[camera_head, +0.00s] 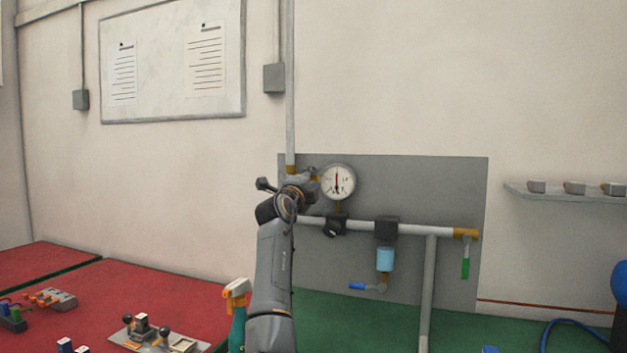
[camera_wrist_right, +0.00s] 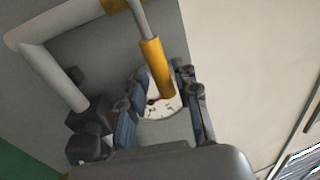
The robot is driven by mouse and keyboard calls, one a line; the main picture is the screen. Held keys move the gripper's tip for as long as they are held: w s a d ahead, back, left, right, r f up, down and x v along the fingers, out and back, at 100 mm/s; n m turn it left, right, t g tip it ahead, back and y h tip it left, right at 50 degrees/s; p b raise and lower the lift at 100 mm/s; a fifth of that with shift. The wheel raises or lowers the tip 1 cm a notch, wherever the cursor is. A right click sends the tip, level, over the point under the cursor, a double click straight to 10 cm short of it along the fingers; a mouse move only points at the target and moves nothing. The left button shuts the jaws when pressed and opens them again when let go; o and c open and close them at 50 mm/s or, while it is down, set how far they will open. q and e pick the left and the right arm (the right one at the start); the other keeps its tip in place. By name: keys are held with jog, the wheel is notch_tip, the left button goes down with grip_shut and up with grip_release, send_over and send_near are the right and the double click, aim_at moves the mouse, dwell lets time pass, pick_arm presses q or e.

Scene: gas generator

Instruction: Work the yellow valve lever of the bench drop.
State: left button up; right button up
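The yellow lever grip (camera_wrist_right: 156,68) shows in the wrist view, on a thin grey rod (camera_wrist_right: 139,20) that comes from a brass fitting at the top. My right gripper (camera_wrist_right: 163,82) has its fingers spread on either side of the grip, with gaps visible, so it looks open around the grip and not clamped. In the head view my right gripper (camera_head: 300,190) is at the bench drop's vertical pipe, just below its brass fitting (camera_head: 291,169). The gripper and wrist hide the lever there. My left gripper is not in view.
A round gauge (camera_head: 338,182) is right beside the gripper, on the grey panel (camera_head: 440,190). A horizontal pipe (camera_head: 408,229) carries a blue lever (camera_head: 364,287) and a green lever (camera_head: 465,268). Red (camera_head: 165,290) and green (camera_head: 345,325) bench tops lie below.

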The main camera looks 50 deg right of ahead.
jog(key=shift+r, duration=0.1)
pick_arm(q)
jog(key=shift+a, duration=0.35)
pick_arm(e)
jog(key=v, duration=1.2)
